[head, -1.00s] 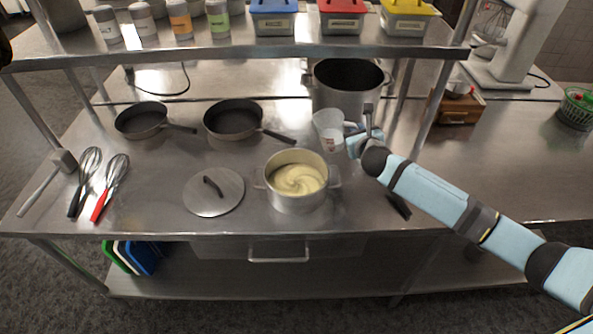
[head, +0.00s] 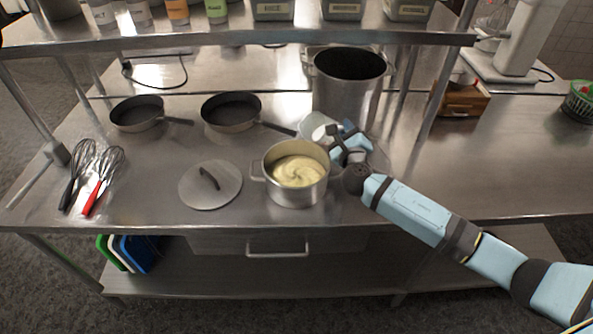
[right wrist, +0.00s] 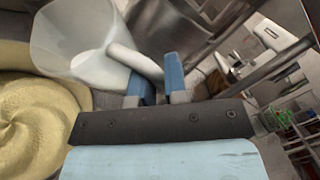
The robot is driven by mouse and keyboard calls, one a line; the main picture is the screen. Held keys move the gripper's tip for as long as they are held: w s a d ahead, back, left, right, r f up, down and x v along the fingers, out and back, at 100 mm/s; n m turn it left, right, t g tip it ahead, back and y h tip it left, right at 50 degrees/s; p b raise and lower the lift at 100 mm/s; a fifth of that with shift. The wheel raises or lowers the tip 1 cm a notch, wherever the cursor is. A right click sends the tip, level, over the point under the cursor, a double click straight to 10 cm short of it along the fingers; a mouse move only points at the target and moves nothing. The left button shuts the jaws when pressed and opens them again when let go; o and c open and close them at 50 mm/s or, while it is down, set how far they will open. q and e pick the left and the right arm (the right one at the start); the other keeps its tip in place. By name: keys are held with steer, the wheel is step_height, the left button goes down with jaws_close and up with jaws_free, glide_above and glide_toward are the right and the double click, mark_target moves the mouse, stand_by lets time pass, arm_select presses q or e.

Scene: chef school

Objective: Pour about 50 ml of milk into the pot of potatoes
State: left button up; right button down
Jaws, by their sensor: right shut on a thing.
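The pot of potatoes (head: 297,197) stands near the table's front edge, filled with pale yellow mash (head: 298,170); the mash also shows at the left of the right wrist view (right wrist: 35,115). My right gripper (head: 343,146) is just behind and right of the pot, shut on the handle of a translucent jug (head: 309,124). In the right wrist view the gripper (right wrist: 157,88) grips the white handle, and the jug (right wrist: 72,40) is tilted beside the mash. White milk shows inside the jug. I see no stream falling. My left gripper is not in view.
A tall stockpot (head: 346,90) stands behind the jug. The pot's lid (head: 210,186) lies to its left, with two pans (head: 231,113) behind. Whisks (head: 103,180) lie far left. A shelf (head: 250,38) crosses the back.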

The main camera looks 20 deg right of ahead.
steer(key=shift+a+f+n+b, duration=0.1)
steer(key=shift+f+n+b, duration=0.3)
steer(key=shift+f+b, duration=0.2)
steer(key=shift+a+r, duration=0.1)
steer(key=shift+r, duration=0.1)
steer(key=shift+s+a+n+t+b, duration=0.2)
steer(key=shift+n+t+b, duration=0.4)
steer(key=shift+b, duration=0.3)
steer(key=shift+a+r+n+b, duration=0.15)
steer(key=shift+r+n+b, duration=0.05)
steer(key=shift+n+b, duration=0.15)
steer(key=shift+a+r+n+t+b, duration=0.1)
steer(key=shift+n+t+b, duration=0.15)
steer(key=shift+t+b, duration=0.1)
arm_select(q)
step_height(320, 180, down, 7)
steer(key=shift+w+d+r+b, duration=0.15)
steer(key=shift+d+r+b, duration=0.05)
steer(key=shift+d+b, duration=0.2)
arm_select(e)
steer(key=shift+a+r+n, duration=0.15)
steer(key=shift+n, duration=0.15)
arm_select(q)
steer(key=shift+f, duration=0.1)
arm_select(e)
steer(key=shift+s, duration=0.1)
steer(key=shift+a+r+t, duration=0.1)
steer(key=shift+a+t, duration=0.1)
steer(key=shift+t, duration=0.05)
